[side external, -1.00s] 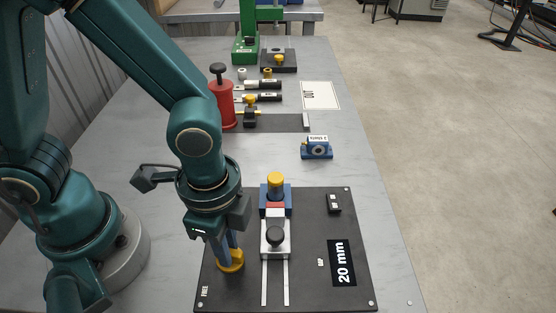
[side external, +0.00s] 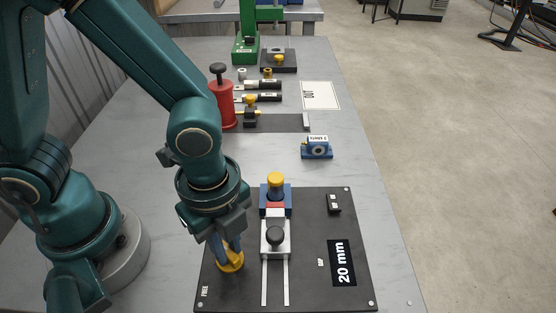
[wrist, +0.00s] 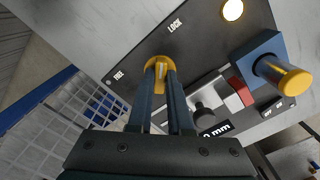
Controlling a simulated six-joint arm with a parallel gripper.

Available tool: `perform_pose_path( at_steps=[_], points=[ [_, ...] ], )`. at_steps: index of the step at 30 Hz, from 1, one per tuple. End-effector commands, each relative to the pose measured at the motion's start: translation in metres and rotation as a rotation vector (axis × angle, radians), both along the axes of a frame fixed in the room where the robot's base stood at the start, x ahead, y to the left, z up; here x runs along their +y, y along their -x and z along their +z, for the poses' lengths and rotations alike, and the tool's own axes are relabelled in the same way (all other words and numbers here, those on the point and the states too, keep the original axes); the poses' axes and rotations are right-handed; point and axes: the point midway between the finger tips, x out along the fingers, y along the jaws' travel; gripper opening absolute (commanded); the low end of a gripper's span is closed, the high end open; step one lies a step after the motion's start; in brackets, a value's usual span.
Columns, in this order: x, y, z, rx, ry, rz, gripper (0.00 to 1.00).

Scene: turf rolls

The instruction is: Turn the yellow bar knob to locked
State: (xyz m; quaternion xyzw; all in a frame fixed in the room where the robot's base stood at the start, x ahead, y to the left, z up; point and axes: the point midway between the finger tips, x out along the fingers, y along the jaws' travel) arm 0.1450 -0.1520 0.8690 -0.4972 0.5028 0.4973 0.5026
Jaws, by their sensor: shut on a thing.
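The yellow bar knob (wrist: 158,85) sits on the dark panel (side external: 330,290) at its left side. It also shows below my gripper in the side view (side external: 231,268). My gripper (wrist: 161,70) is shut on the knob's bar, one finger on each side. The word FREE (wrist: 118,77) is left of the knob in the wrist view and LOCK (wrist: 175,27) is above it. A pale mark on the bar shows between the fingers, but its exact heading is hard to tell. In the side view my gripper hides the LOCK label.
A slide clamp with a black knob (side external: 275,236) stands close right of my gripper, with a blue block (side external: 264,196) behind it. A red cylinder (side external: 222,105) and other tools stand farther back.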

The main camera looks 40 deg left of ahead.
Motion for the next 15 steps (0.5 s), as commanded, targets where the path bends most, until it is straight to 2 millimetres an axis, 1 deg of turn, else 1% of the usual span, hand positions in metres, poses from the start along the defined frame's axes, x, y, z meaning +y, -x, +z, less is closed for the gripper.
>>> perform_pose_path(
  at_steps=[11,12,13,14,15],
  points=[
    [0.0001,0.0001,0.0004,0.0,-0.001,-0.007,0.0],
    [0.0001,0.0001,0.0004,0.0,-0.001,-0.007,0.33],
    [0.0001,0.0001,0.0004,0.0,-0.001,-0.007,0.44],
    [0.0001,0.0,0.0004,0.0,0.0,-0.007,0.47],
    [0.0001,0.0,0.0003,0.0,0.0,-0.006,0.47]
  ],
)
